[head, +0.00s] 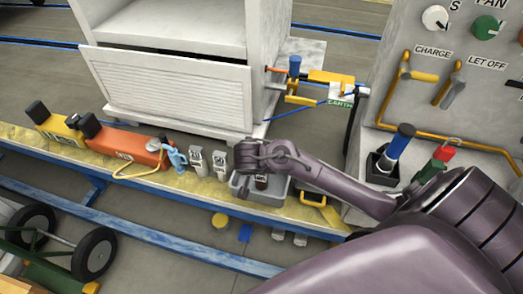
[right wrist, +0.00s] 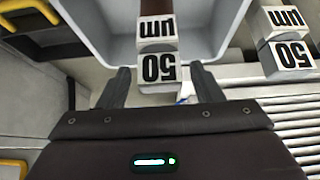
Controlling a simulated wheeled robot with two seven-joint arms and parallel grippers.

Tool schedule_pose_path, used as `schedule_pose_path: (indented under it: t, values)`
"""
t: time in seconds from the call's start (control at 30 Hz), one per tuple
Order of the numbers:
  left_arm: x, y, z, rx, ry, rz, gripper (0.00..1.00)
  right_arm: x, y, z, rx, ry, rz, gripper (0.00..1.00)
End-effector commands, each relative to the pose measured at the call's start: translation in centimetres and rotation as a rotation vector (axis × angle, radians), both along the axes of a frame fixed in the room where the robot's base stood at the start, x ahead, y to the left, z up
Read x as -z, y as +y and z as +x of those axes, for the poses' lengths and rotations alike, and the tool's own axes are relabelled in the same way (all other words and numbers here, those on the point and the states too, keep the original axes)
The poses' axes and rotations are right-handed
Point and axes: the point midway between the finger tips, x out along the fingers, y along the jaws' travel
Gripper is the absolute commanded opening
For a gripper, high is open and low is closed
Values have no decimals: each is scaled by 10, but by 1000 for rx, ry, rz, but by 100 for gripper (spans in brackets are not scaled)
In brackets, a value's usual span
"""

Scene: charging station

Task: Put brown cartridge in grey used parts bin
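The brown cartridge (head: 262,182) shows inside the outline of the grey bin (head: 272,199) in the head view. In the right wrist view its white end marked "50 um" (right wrist: 158,50) faces me, with a brown body (right wrist: 156,8) behind it. That end overlaps the rim of the grey bin (right wrist: 216,40); whether the cartridge rests on the bin floor I cannot tell. My right gripper (head: 248,172) is over the left part of the bin. In the wrist view its fingers (right wrist: 160,86) are apart, with gaps on both sides of the cartridge end. My left gripper is not in view.
Two silver-white cartridges (head: 219,163) (head: 197,162) stand left of the bin on the yellow ledge; one white block (right wrist: 288,38) shows in the wrist view. An orange tool (head: 130,146) lies farther left. A blue-handled holder (head: 384,165) stands right. A white cabinet (head: 170,85) rises behind.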

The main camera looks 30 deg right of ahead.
Motion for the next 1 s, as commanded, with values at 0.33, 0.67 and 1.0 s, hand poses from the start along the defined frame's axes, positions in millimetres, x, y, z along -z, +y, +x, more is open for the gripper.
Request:
schedule_pose_path:
  t: [0.33,0.67,1.0]
  values:
    - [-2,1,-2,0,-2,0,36,-6,1,-1,-1,0,1,59]
    - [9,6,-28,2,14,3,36,-62,30,-24,-1,-3,4,59]
    - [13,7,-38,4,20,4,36,-101,49,-41,-2,-1,1,59]
